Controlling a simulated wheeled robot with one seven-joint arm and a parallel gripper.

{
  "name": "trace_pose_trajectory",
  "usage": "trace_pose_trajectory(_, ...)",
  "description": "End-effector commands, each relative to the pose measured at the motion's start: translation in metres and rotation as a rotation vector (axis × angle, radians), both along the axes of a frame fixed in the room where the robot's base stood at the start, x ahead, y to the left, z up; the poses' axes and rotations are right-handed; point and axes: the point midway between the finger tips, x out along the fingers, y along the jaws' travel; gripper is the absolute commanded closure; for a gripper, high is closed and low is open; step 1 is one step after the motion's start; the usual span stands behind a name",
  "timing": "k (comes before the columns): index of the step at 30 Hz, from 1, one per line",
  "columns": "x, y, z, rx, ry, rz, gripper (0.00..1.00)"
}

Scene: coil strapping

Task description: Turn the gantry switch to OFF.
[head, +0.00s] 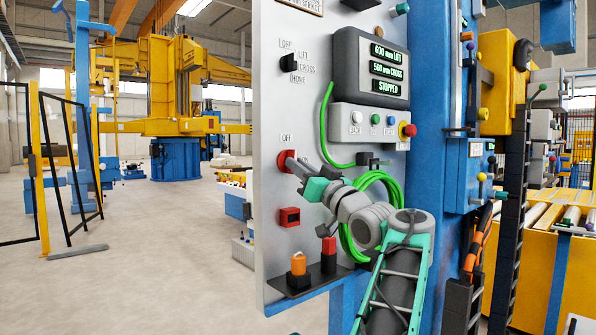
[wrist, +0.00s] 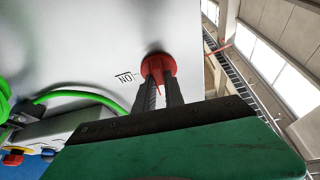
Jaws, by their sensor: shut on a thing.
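The gantry switch is a red round knob (head: 281,162) on the grey panel, with an "OFF" label above it. In the wrist view the red knob (wrist: 158,64) sits on the panel face, with an upside-down "ON" label (wrist: 125,78) beside it. My gripper (head: 294,163) is at the knob, coming from the lower right, and is shut on it. In the wrist view the two dark fingers of my gripper (wrist: 161,92) lie on either side of the knob. A thin red line shows between them. The fingers hide part of the knob, so its exact setting is hard to read.
The grey panel (head: 268,235) also carries a black selector (head: 290,62), a display box (head: 372,66), a button box (head: 368,125) and a red square socket (head: 289,217). A green cable (head: 326,130) hangs behind my arm. Orange and red plugs (head: 298,265) stand on the ledge below.

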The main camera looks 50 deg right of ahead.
Motion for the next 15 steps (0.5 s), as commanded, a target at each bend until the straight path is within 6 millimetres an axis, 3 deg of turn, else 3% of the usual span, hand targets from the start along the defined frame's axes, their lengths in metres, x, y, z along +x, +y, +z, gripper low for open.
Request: trace_pose_trajectory(15,-0.0001,-0.0016,-0.0012,-0.101,0.025,0.0,1.0)
